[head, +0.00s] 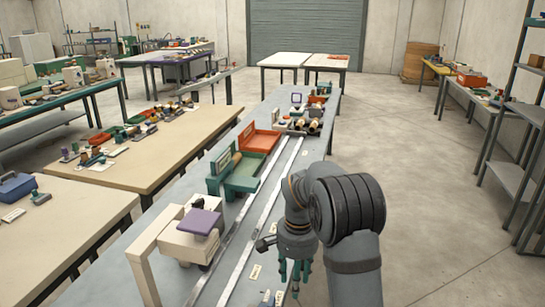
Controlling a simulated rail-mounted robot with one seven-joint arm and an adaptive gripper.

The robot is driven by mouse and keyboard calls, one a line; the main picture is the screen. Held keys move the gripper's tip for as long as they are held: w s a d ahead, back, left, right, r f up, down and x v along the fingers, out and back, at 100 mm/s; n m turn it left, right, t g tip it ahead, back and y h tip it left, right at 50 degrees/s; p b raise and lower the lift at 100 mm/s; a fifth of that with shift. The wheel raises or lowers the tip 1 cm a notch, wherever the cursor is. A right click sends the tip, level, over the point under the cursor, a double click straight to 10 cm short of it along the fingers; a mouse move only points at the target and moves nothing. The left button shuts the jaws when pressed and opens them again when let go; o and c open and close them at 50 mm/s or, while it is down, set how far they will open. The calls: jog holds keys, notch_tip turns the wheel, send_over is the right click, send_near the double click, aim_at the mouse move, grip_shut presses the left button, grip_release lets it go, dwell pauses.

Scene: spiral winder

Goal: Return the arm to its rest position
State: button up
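My arm rises at the lower right of the head view, bent at a large dark joint. My gripper (290,284) hangs pointing down over the right side of the long grey rail table (163,250), near its front. Its greenish fingers show only small and partly dark, so I cannot tell whether they are open or shut. I see nothing clearly held in it.
A white machine with a purple pad (198,221) stands left of my gripper. Green (243,178) and orange (259,142) trays sit farther along the table beside the rails. Beige workbenches (150,160) lie left; open floor (430,200) lies right, before a shelf rack (515,180).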

jog(key=s+d+m+t+h+b, duration=0.1)
jog(key=s+d+m+b, duration=0.2)
jog(key=d+m, duration=1.75)
jog(key=s+d+m, duration=0.1)
jog(key=s+d, duration=0.4)
jog(key=d, duration=0.4)
jog(key=s+d+m+h+b, duration=0.1)
jog(key=s+d, duration=0.5)
jog(key=d, duration=0.4)
jog(key=s+d+m+h+b, duration=0.1)
jog(key=s+d+m, duration=0.1)
jog(key=s+d, duration=0.4)
jog(key=d, duration=0.4)
jog(key=shift+s+r, duration=0.15)
jog(key=shift+r, duration=0.1)
